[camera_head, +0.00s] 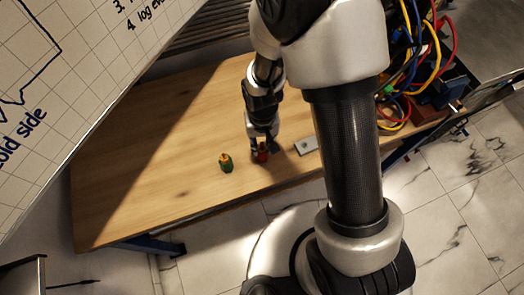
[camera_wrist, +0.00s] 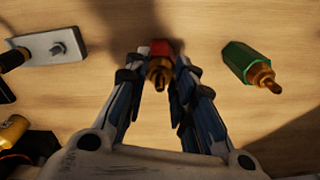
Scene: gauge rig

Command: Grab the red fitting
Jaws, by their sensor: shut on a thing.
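The red fitting (camera_wrist: 161,49) has a red body and a brass tip. It is between the two fingers of my gripper (camera_wrist: 160,82) in the wrist view, and the fingers are shut on it. In the head view my gripper (camera_head: 262,146) reaches down to the wooden table near its front edge, with a bit of the red fitting (camera_head: 263,156) showing between the fingers. I cannot tell whether the fitting touches the table. The fingers hide part of its sides.
A grey metal plate (camera_head: 305,146) lies to the right. Colored cables (camera_head: 415,60) crowd the table's right end. The wooden table (camera_head: 140,150) is clear at left. A whiteboard (camera_head: 60,80) fills the upper left.

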